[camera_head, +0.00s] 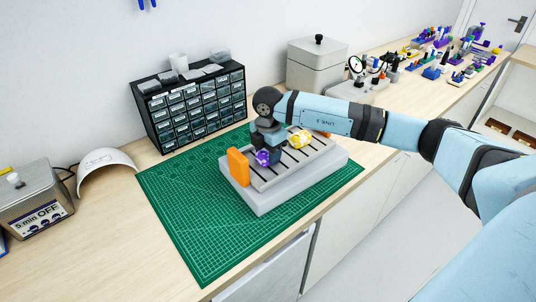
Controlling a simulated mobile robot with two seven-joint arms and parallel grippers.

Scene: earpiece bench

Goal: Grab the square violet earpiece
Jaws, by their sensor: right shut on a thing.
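The violet earpiece (262,158) sits low at the left part of a grey slotted holder, close to its orange end block. Its exact outline is small and partly hidden by my gripper. My right gripper (269,151) reaches down from above, its arm coming in from the right, and is shut on the violet earpiece at the holder. I cannot tell whether the earpiece is clear of its slot. A yellow earpiece (300,139) sits farther right on the same holder. My left gripper is not in view.
The grey holder (312,176) with an orange block (238,167) stands on a green cutting mat (194,225). A black drawer cabinet (152,130) is behind it. A white curved shell (107,165) and a timer box (35,197) are left. The mat's front left is clear.

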